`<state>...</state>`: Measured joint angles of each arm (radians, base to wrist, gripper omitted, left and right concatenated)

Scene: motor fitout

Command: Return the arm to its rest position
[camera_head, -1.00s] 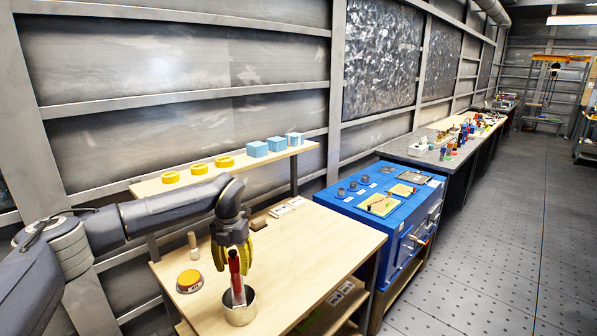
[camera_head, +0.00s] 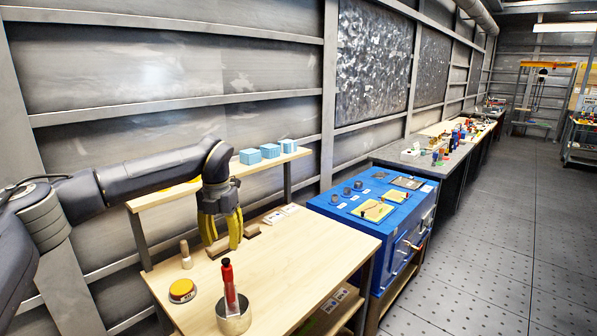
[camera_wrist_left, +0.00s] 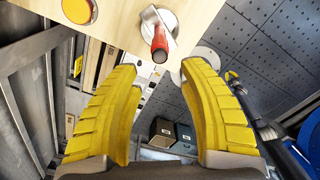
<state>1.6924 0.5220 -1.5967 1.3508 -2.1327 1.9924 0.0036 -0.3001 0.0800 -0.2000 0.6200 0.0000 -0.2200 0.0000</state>
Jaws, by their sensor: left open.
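My left gripper (camera_head: 222,238), with yellow ridged fingers, hangs above the back part of the wooden workbench (camera_head: 290,262). Its fingers are apart with nothing between them, and they show large in the left wrist view (camera_wrist_left: 165,110). A red-handled tool (camera_head: 228,283) stands upright in a metal cup (camera_head: 234,318) at the bench front, apart from the gripper. The red tool (camera_wrist_left: 160,42) and the cup (camera_wrist_left: 157,22) also show at the top of the left wrist view. My right gripper is in neither view.
A yellow-and-red round tin (camera_head: 182,290) and a wooden peg (camera_head: 186,256) stand on the bench's left. Light blue blocks (camera_head: 269,151) sit on the raised shelf (camera_head: 160,199) behind. A blue cabinet (camera_head: 385,240) stands to the right. Floor on the right is clear.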

